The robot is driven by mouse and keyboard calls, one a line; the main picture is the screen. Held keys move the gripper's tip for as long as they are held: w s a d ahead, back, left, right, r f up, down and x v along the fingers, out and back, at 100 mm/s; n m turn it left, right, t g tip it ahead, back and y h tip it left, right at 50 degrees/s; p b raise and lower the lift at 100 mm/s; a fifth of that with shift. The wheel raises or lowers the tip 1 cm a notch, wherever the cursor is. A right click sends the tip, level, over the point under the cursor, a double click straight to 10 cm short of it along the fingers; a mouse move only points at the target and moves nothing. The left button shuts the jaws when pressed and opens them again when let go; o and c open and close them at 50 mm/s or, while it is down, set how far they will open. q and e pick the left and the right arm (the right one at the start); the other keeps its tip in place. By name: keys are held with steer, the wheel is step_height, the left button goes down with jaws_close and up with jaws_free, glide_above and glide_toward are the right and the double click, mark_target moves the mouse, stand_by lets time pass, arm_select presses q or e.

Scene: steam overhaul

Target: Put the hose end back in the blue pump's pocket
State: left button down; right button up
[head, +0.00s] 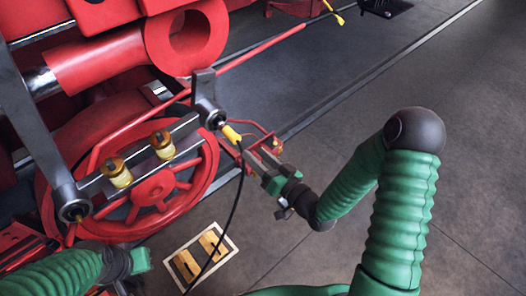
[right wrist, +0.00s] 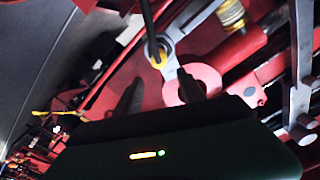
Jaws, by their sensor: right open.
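The hose end (head: 231,133) is a yellow nozzle with a black hose hanging from it. It sits against the grey joint at the lower end of a short link beside the red wheel; the right wrist view shows its yellow tip (right wrist: 157,58) there too. My right gripper (head: 256,165) is open, just below and right of the hose end and apart from it; its dark fingers (right wrist: 158,92) have nothing visible between them. My left gripper (head: 138,259) is at the lower left, its fingers unclear. I see no blue pump or pocket in either view.
A red spoked wheel (head: 158,190), grey rods and two brass cups (head: 162,145) fill the left. A long red bar (head: 262,49) with a yellow tip reaches to the upper right. A pale framed panel (head: 200,257) lies on the floor. The grey floor at right is clear.

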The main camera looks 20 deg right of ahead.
mark_target(238, 141)
steer(key=w+a, duration=0.2)
steer(key=w, duration=0.1)
steer(key=shift+w+a, duration=0.2)
steer(key=shift+a, duration=0.05)
steer(key=x, duration=0.3)
steer(key=f+x, duration=0.1)
steer(key=x, duration=0.2)
steer(key=shift+f, duration=0.2)
steer(key=shift+w+d, duration=0.2)
steer(key=shift+w, duration=0.05)
steer(key=shift+s+d+r, duration=0.35)
steer(key=shift+s+d, duration=0.15)
steer(key=shift+d, duration=0.2)
steer(key=shift+w+a+f, duration=0.15)
steer(key=shift+w+a, duration=0.15)
steer(key=shift+a, duration=0.1)
steer(key=c, duration=0.5)
steer(key=shift+a, duration=0.3)
jaws_close()
arm_select(q)
steer(key=shift+w+a+f, duration=0.25)
steer(key=shift+w+a, duration=0.1)
steer(key=shift+a, duration=0.1)
steer(key=shift+w+a+f, duration=0.2)
steer(key=shift+w+a, duration=0.15)
steer(key=shift+a, duration=0.1)
steer(key=shift+d, duration=0.15)
arm_select(e)
steer(key=shift+d, duration=0.25)
